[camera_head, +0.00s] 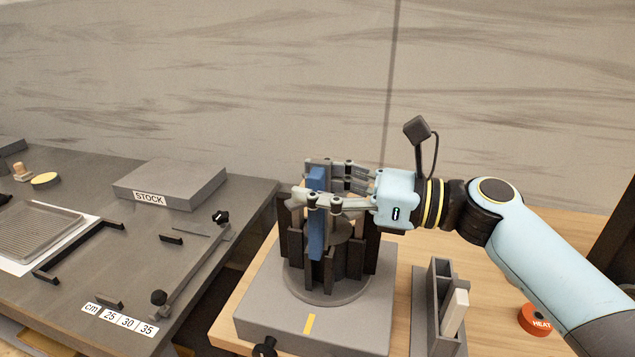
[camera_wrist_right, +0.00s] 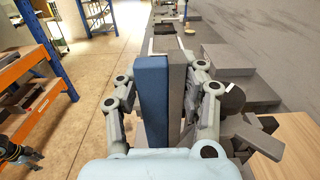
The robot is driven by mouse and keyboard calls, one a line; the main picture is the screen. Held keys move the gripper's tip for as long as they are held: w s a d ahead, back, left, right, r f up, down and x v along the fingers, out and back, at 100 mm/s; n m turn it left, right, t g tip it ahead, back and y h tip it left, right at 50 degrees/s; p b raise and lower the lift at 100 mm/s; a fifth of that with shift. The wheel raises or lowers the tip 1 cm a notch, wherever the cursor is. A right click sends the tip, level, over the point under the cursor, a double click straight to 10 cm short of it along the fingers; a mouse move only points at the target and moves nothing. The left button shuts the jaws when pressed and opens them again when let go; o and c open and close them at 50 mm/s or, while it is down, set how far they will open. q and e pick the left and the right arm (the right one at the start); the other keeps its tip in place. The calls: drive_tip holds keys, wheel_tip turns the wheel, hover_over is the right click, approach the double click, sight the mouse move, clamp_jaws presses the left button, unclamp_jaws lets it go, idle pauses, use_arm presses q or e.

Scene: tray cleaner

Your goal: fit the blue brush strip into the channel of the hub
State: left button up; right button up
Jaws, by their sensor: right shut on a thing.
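The blue brush strip (camera_head: 316,235) stands upright, with a grey backing along one side that shows in the wrist view. My right gripper (camera_head: 318,182) comes in from the right and is shut on the strip's upper part. In the right wrist view the blue strip (camera_wrist_right: 152,95) lies between the two fingers. The hub (camera_head: 345,262) has dark upright walls on a round grey base. The strip's lower part overlaps the hub's walls at the near left side. I cannot tell whether it sits inside the channel.
The hub stands on a grey block (camera_head: 260,305) with a yellow mark. A dark bench with a STOCK slab (camera_head: 170,183) is at left, beyond a gap.

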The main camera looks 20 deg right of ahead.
drive_tip(key=shift+f+b, duration=0.95)
drive_tip(key=shift+f, duration=0.4)
drive_tip(key=o, duration=1.4)
drive_tip(key=shift+c, duration=0.2)
drive_tip(key=v, duration=1.2)
